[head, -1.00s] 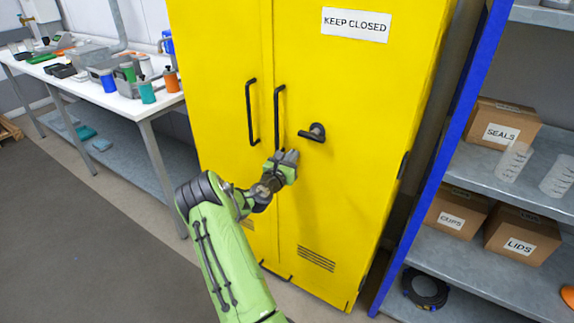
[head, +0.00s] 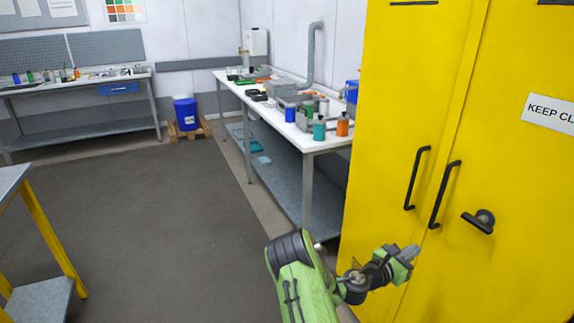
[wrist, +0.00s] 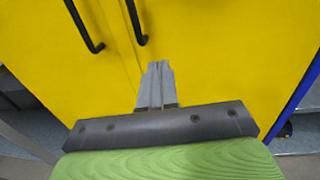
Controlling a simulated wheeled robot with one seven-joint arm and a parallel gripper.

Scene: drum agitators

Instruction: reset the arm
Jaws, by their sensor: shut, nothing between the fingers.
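My gripper (head: 412,252) is at the end of my green arm, low in the head view, in front of the yellow cabinet (head: 385,130). It is shut, with nothing between its fingers. In the wrist view the two grey fingers of my gripper (wrist: 158,75) lie side by side and point at the yellow doors (wrist: 220,50). The cabinet doors look closed. Two black bar handles (head: 443,195) and a black turn handle (head: 480,220) are above and to the right of my gripper in the head view.
A white bench (head: 265,95) with bottles and boxes stands left of the cabinet. Another bench (head: 85,82) is along the back wall, with a blue drum (head: 186,112) on a pallet nearby. A yellow-legged table (head: 48,228) is at left. The grey floor (head: 150,215) between is clear.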

